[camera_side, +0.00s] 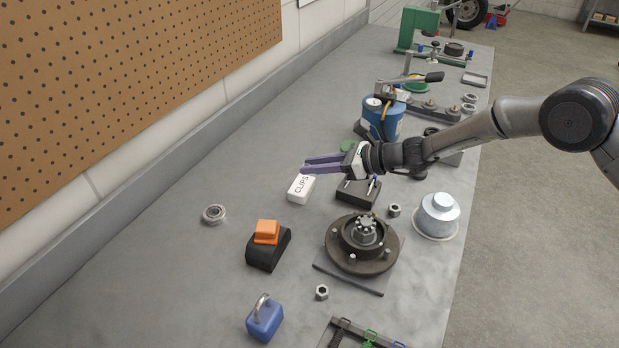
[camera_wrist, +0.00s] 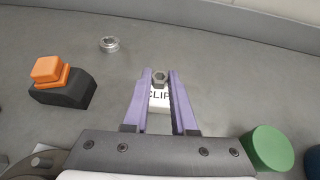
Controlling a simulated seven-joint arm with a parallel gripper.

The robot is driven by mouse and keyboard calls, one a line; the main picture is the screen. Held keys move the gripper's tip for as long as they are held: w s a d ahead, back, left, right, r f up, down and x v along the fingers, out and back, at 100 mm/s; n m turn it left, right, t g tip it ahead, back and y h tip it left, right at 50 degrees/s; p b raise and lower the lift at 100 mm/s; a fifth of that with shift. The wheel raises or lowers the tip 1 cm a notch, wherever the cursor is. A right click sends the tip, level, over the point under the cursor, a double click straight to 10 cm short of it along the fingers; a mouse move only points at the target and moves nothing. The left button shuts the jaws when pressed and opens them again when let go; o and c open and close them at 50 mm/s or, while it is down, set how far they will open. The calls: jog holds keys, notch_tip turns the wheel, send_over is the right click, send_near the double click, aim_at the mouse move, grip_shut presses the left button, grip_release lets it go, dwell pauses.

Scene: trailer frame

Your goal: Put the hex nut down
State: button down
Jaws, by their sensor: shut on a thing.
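My gripper (camera_side: 305,165) has purple fingers and is held above the bench near the white box marked CLIPS (camera_side: 301,188). In the wrist view my gripper (camera_wrist: 160,75) is shut on a grey hex nut (camera_wrist: 160,78) at the fingertips. The CLIPS box (camera_wrist: 158,100) shows below and behind the nut, partly covered by it and the fingers. The held nut cannot be made out in the side view. Two other hex nuts lie on the bench, one in front of the hub (camera_side: 322,292) and one behind it (camera_side: 394,210).
A bearing ring (camera_side: 214,214), an orange-and-black block (camera_side: 267,246), a blue padlock (camera_side: 265,318), a hub with disc (camera_side: 362,244) and a silver cap (camera_side: 437,216) stand around. A green cylinder (camera_wrist: 267,148) is to the right. Bench left of the CLIPS box is clear.

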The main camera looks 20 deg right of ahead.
aim_at(310, 186)
jog(key=shift+w+a+f, duration=0.2)
jog(key=shift+w+f, duration=0.2)
jog(key=shift+f, duration=0.15)
jog(key=shift+w+a+f, duration=0.2)
jog(key=shift+w+f, duration=0.15)
jog(key=shift+f, duration=1.65)
jog(key=shift+f, duration=0.15)
jog(key=c, duration=0.7)
grip_release()
jog(key=shift+r, duration=0.2)
jog(key=v, duration=1.2)
jog(key=shift+f, duration=0.1)
